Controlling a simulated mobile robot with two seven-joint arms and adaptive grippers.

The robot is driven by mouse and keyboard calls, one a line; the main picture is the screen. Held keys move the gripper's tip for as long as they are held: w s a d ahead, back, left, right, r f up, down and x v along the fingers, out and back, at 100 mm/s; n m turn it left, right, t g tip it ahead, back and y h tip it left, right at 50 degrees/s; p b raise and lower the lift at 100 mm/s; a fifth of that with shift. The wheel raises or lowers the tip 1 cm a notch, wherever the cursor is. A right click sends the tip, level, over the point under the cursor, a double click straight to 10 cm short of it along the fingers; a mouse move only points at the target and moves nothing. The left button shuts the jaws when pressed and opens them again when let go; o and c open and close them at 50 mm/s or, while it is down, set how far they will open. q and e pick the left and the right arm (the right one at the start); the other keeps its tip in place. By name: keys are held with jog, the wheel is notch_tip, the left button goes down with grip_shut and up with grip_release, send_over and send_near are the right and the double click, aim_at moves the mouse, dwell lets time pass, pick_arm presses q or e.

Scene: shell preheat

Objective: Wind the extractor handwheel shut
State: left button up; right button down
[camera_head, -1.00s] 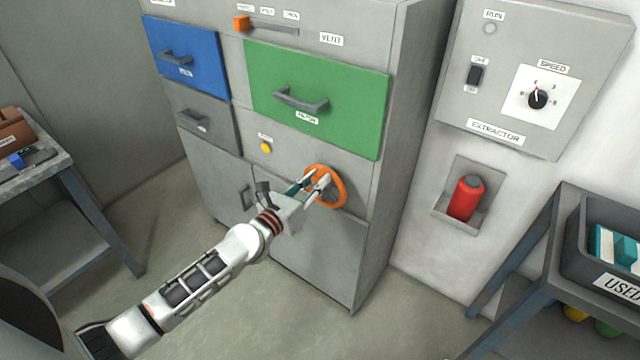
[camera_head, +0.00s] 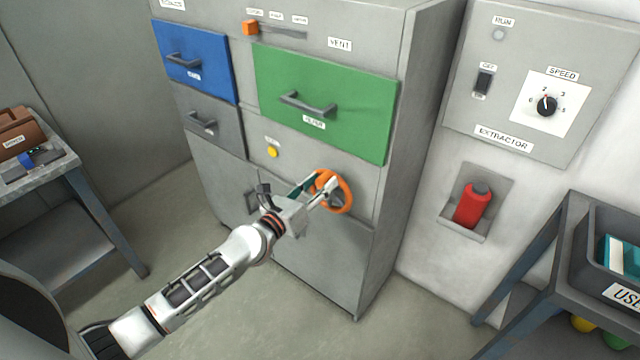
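The orange extractor handwheel (camera_head: 348,198) sits on the front of the grey cabinet, below the green drawer and right of a yellow button. My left gripper (camera_head: 325,180) reaches it from the lower left. Its two fingers are at the upper left part of the wheel, overlapping the rim and hiding part of it and of the hub. The fingers look somewhat apart. I cannot tell whether they clamp the rim or only straddle it. My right gripper is not in view.
The cabinet has a blue drawer (camera_head: 190,58), a green drawer (camera_head: 350,95) and an orange vent slider (camera_head: 250,28). The extractor panel (camera_head: 480,115) and a red cylinder (camera_head: 472,206) are on the right wall. Benches stand at left (camera_head: 60,178) and right (camera_head: 545,250). Floor before the cabinet is clear.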

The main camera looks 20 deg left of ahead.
pick_arm(q)
jog(key=v, duration=1.2)
dwell(0.5)
jog(key=s+d+f+n+g+y, duration=0.1)
jog(key=s+d+f+n+g, duration=0.1)
jog(key=s+f+n, duration=0.8)
jog(key=s+d+f+n+g+y, duration=0.2)
jog(key=s+f+n, duration=0.8)
jog(key=n, duration=1.2)
jog(key=shift+s+n+g, duration=0.3)
jog(key=shift+s+g, duration=0.1)
jog(key=shift+g, duration=0.7)
